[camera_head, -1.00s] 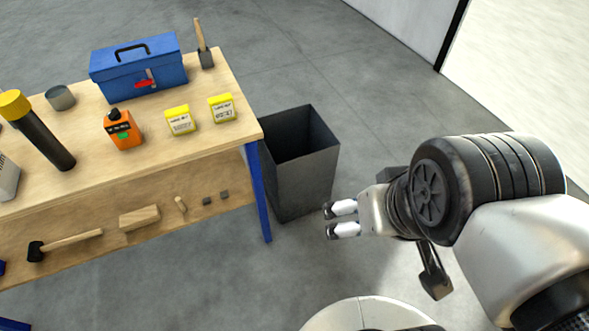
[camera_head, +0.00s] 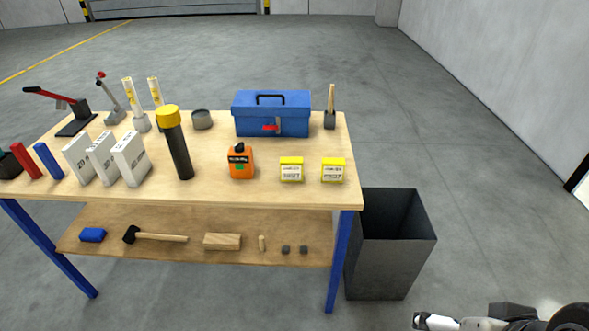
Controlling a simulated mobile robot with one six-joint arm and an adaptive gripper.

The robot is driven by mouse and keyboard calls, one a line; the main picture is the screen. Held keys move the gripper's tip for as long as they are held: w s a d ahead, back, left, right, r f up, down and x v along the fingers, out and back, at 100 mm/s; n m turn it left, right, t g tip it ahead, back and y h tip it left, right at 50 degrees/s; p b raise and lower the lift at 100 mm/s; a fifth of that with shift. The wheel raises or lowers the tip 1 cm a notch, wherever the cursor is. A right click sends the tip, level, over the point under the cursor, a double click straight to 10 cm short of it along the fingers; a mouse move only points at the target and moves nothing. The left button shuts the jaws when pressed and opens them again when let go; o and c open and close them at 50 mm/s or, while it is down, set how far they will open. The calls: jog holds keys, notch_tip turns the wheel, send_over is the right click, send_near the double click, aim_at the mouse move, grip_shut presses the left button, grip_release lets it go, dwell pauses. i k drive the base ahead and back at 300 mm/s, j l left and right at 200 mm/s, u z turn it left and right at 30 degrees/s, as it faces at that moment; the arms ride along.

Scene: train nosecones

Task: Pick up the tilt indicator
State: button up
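No object carries a readable name, so I cannot tell for sure which one is the tilt indicator. Two small yellow-and-white labelled boxes stand near the workbench's front right corner: a left box (camera_head: 291,170) and a right box (camera_head: 333,171). An orange device (camera_head: 240,162) with a dark top stands to their left. My gripper (camera_head: 421,322) is at the bottom edge of the picture, right of the bench and well below its top. It is partly cut off, touches none of these things, and its opening cannot be judged.
The wooden workbench (camera_head: 215,187) has a lower shelf with a mallet (camera_head: 160,237) and blocks. A blue toolbox (camera_head: 272,114), brush (camera_head: 330,108), black-and-yellow cylinder (camera_head: 177,145) and white boxes (camera_head: 130,158) stand on top. A dark bin (camera_head: 385,270) is beside the bench's right end.

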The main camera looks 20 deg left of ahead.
aim_at(291, 168)
jog(key=i+u, duration=0.1)
jog(key=i, duration=0.55)
jog(key=i+l+u, duration=0.1)
jog(key=i, duration=0.55)
jog(key=l+u, duration=0.1)
jog(key=u, duration=0.95)
jog(key=i+l, duration=0.05)
